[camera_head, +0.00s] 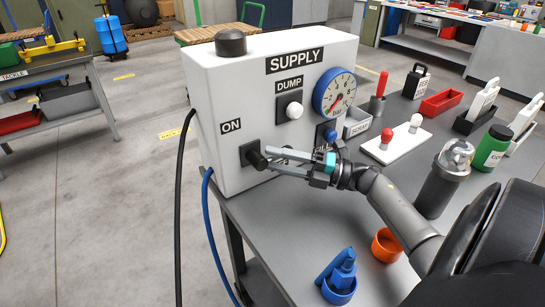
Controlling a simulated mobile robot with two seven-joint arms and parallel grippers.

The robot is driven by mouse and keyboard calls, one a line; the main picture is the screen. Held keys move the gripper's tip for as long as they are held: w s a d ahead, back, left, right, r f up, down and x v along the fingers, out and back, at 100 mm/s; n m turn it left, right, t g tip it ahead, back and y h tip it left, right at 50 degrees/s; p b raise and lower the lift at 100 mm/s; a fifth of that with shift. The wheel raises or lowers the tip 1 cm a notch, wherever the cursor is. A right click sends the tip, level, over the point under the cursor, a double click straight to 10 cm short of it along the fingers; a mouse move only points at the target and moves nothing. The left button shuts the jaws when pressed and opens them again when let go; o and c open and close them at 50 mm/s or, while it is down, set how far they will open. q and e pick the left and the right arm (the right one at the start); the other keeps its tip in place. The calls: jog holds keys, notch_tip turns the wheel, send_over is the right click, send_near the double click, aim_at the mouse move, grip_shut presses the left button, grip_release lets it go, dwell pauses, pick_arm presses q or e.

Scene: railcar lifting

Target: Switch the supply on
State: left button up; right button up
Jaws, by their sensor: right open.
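The white supply box (225,110), labelled SUPPLY, stands on the left end of the grey bench. Its black ON switch (255,155) is low on the front face, next to the ON label, with its lever on a dark square plate. A white DUMP knob (294,110) and a round gauge (335,93) are higher and to the right. My right gripper (274,160) reaches in from the right, its fingers open and pointing at the ON switch. The fingertips are right at the lever; I cannot tell whether they touch it. My left gripper is not in view.
The grey bench (290,240) carries a blue tool in a blue cup (340,280), an orange cup (387,244), a white plate with two knobs (396,143) and a green bottle (491,148). Black and blue hoses (214,230) hang left of the box. The floor there is mostly clear.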

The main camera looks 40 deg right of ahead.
jog(key=shift+w+a, duration=0.3)
jog(key=shift+w, duration=0.1)
jog(key=shift+c, duration=0.2)
grip_shut()
dwell(1.0)
